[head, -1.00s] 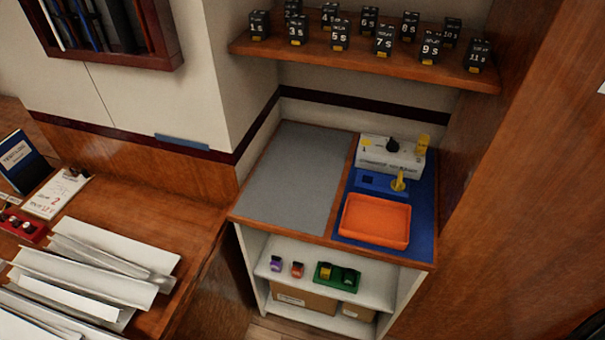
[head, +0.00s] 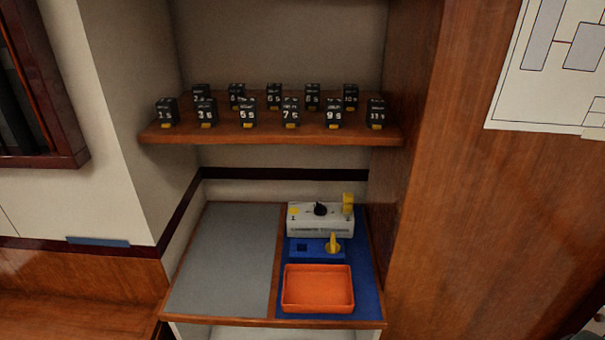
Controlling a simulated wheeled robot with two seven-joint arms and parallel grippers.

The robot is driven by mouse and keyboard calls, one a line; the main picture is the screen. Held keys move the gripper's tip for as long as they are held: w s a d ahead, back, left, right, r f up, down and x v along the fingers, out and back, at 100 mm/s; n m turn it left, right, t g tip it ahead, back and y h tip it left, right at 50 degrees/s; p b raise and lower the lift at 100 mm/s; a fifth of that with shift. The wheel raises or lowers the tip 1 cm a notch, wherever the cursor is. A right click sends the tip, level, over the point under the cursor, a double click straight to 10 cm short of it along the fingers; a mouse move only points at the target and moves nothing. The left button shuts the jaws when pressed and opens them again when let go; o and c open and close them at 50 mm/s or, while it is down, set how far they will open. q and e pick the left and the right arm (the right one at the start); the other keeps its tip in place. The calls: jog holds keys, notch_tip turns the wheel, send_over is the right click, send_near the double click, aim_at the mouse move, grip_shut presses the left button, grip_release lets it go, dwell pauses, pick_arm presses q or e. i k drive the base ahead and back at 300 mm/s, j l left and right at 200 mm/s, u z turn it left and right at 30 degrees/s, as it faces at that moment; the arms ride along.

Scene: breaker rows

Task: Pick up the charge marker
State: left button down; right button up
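No thing is clearly marked as the charge marker in the head view. A small upright yellow piece (head: 333,243) stands in the right part of a blue holder (head: 318,257); a dark square recess is in the holder's left part. Behind it is a white box (head: 320,226) with a black knob (head: 320,209), a yellow spot at its left and a yellow block (head: 347,204) at its right end. I cannot tell which yellow piece, if any, is the marker. Neither of my grippers is in view.
An empty orange tray (head: 318,309) sits in front of the holder on a blue mat (head: 367,285). A bare grey mat (head: 222,265) lies to the left. A wooden shelf (head: 270,138) above carries several black numbered blocks. A wooden wall (head: 480,220) closes the right side.

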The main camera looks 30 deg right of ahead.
aim_at(348, 199)
jog(key=z, duration=1.15)
